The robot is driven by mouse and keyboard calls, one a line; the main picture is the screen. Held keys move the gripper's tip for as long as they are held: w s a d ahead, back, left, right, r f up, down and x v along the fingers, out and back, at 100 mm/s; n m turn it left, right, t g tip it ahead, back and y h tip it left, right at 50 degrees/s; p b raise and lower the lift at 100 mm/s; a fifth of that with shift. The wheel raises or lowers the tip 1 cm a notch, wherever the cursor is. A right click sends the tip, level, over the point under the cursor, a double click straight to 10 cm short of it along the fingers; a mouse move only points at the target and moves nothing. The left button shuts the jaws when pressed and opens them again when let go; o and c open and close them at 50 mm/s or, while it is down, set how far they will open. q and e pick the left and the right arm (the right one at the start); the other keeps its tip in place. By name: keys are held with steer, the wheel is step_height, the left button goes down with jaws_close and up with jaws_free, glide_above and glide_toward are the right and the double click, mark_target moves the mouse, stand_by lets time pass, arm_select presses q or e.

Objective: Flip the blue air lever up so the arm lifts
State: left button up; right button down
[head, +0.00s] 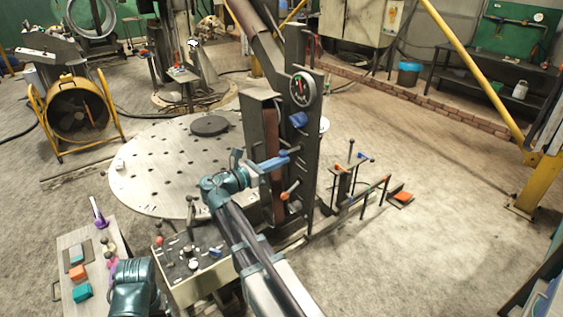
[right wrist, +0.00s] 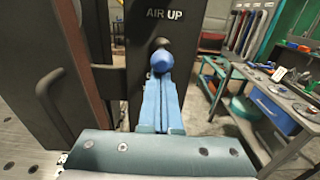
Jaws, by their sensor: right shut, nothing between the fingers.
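The blue air lever (head: 298,119) is on the dark upright column, below the round gauge. In the right wrist view its rounded blue end (right wrist: 162,61) shows in front of a dark knob, under the "AIR UP" label (right wrist: 170,14). My right gripper (head: 294,153) is shut and empty, in front of the column and a little below the lever. In the right wrist view its light blue fingers (right wrist: 158,92) lie together, tips just under the lever's blue end. I cannot tell whether they touch it. My left gripper is not in view; only part of my left arm shows at the bottom.
An orange-tipped lever (head: 289,191) is lower on the column. A round perforated table (head: 150,165) lies to the left. A control box with knobs (head: 190,270) and a tray of coloured blocks (head: 70,240) are in front. The floor at right is mostly open.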

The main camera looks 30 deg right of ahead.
step_height(320, 180, up, 2)
steer(key=shift+r+p, duration=0.1)
steer(key=shift+p, duration=0.75)
steer(key=shift+f, duration=0.2)
steer(key=a+f+b, duration=0.1)
steer(key=a+b, duration=0.1)
steer(key=a, duration=0.5)
steer(key=shift+s+f, duration=0.25)
steer(key=shift+s, duration=0.05)
steer(key=s+a+f+m+y, duration=0.4)
steer(key=a+f+y, duration=0.15)
steer(key=f, duration=0.35)
steer(key=s+a+f+m+y, duration=0.5)
steer(key=s+a+f, duration=0.1)
steer(key=a, duration=0.5)
steer(key=s+a+f+m+g+y, duration=0.1)
steer(key=s+a+f+m+y, duration=0.5)
steer(key=a, duration=0.5)
steer(key=shift+s+a+f, duration=0.15)
steer(key=shift+s+f, duration=0.3)
steer(key=shift+s, duration=0.25)
